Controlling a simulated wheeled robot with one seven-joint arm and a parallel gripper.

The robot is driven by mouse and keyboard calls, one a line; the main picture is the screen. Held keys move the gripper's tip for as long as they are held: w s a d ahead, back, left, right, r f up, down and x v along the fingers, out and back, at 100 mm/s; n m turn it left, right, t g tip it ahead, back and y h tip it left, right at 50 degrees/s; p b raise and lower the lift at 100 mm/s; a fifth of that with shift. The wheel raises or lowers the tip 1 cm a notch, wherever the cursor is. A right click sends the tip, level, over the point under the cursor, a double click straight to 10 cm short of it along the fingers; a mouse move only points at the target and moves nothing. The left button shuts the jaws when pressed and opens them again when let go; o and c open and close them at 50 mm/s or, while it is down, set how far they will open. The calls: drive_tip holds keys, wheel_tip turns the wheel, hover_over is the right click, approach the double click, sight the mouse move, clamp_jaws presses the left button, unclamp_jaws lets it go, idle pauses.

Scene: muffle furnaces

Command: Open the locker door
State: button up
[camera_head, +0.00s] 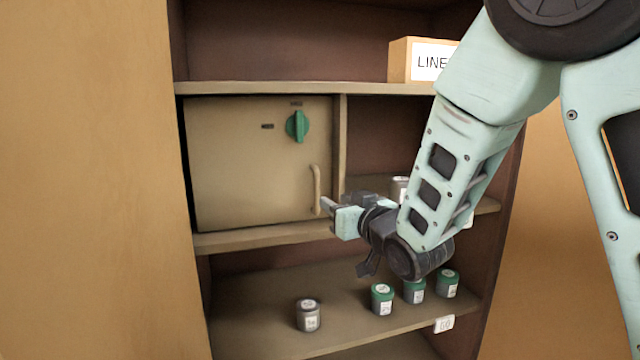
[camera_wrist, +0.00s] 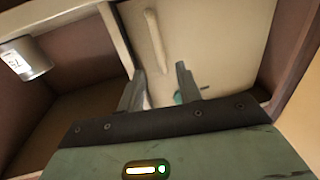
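The beige locker door (camera_head: 240,175) is closed on the middle shelf of the cabinet; it also shows in the wrist view (camera_wrist: 215,40). Its green knob (camera_head: 297,126) is near the top right. A pale vertical bar handle (camera_head: 317,190) is at the door's lower right edge. In the wrist view, the handle (camera_wrist: 155,35) appears beyond my fingers, and part of the green knob (camera_wrist: 178,98) shows between them. My gripper (camera_head: 326,207) is just right of the handle's lower end, with its two fingers (camera_wrist: 161,78) apart and nothing between them. Contact with the handle cannot be told.
A divider (camera_head: 340,140) stands right of the door. A jar (camera_head: 399,188) sits in the open compartment beside it, partly behind my arm. Several jars, including a dark-lidded one (camera_head: 308,315), stand on the lower shelf (camera_head: 255,320). A labelled box (camera_head: 400,60) is above.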

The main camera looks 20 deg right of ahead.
sight(318, 191)
drive_tip(key=w, duration=0.2)
drive_tip(key=w+a+p, duration=0.1)
drive_tip(key=w, duration=0.2)
drive_tip(key=w+p, duration=0.1)
drive_tip(key=w, duration=0.2)
drive_tip(key=shift+a, duration=0.25)
clamp_jaws()
